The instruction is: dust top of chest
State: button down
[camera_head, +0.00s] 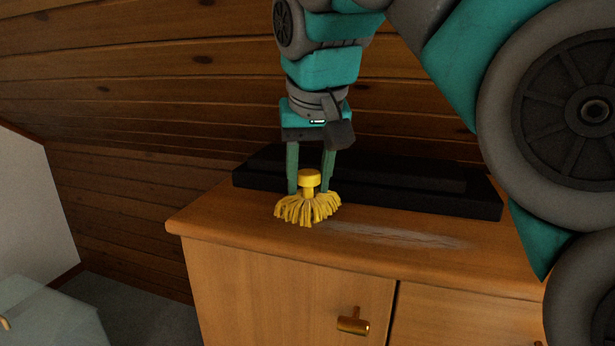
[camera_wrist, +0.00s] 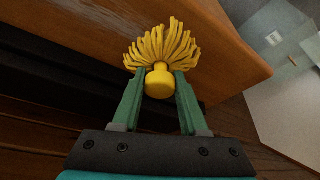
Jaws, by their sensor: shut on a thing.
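My gripper (camera_head: 310,178) points down over the wooden chest (camera_head: 280,260), near the left end of its top. It is shut on the yellow duster (camera_head: 308,208), holding it by its round knob, with the strands spread below. The strands appear to touch the top or hang just above it; I cannot tell which. A pale grey dust streak (camera_head: 400,236) lies on the top to the right of the duster. In the wrist view the duster (camera_wrist: 160,82) sits between the two green fingers (camera_wrist: 157,98), its strands over the chest top (camera_wrist: 220,50).
A black stepped object (camera_head: 400,185) lies along the back of the chest top, close behind the duster. A plank wall (camera_head: 150,100) rises behind. A brass handle (camera_head: 353,322) sticks out from the chest front. A pale glassy object (camera_head: 45,315) stands at the lower left.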

aim_at(329, 206)
jog(key=shift+f+b, duration=0.65)
jog(key=shift+f, duration=0.35)
jog(key=shift+d, duration=0.1)
dwell(0.3)
jog(key=shift+s+d+r, duration=0.1)
jog(key=shift+s+d, duration=0.2)
jog(key=shift+d, duration=0.45)
jog(key=shift+s+d, duration=0.25)
jog(key=shift+d, duration=0.45)
jog(key=shift+s+d+f, duration=0.1)
jog(key=shift+s+d, duration=0.35)
jog(key=shift+d, duration=0.7)
jog(key=shift+s+d+f, duration=0.15)
jog(key=shift+s+d, duration=0.25)
jog(key=shift+d, duration=0.7)
jog(key=shift+s+d+f, duration=0.1)
jog(key=shift+s+d, duration=0.35)
jog(key=shift+d, duration=0.7)
